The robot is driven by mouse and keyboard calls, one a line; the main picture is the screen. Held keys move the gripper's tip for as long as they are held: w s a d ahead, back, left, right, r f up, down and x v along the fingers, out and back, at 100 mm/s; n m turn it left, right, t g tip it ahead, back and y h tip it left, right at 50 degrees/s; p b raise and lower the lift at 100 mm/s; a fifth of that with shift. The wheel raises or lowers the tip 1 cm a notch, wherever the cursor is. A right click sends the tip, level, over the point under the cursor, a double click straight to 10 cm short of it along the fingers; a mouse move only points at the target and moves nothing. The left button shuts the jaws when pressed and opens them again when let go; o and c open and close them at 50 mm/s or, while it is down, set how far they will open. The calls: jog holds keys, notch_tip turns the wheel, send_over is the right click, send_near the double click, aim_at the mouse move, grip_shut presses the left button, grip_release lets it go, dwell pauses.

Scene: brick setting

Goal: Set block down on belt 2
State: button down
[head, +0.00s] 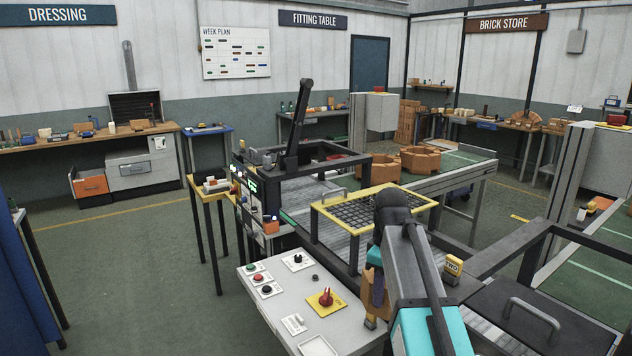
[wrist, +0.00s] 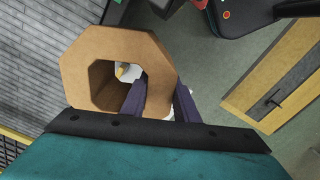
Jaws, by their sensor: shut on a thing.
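A brown hollow eight-sided block (wrist: 82,68) is in my gripper (wrist: 160,92). One dark finger reaches into its hole and the other lies along its outer right side. Slatted grey rollers (wrist: 35,60) lie below and left of the block in the wrist view. Two green belts show in the head view, one at the back (head: 468,158) and one at the right (head: 595,285). I cannot tell which is belt 2.
Two similar brown blocks (head: 421,160) sit by the back belt. A yellow-framed grid (head: 372,208) and a black frame (head: 525,240) flank my arm. A control panel (head: 300,290) with a red knob stands at front. Open floor (head: 130,270) lies left.

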jog(key=shift+s+a+f, duration=0.25)
jog(key=shift+a+f, duration=0.05)
jog(key=shift+a, duration=0.15)
jog(key=shift+a, duration=0.15)
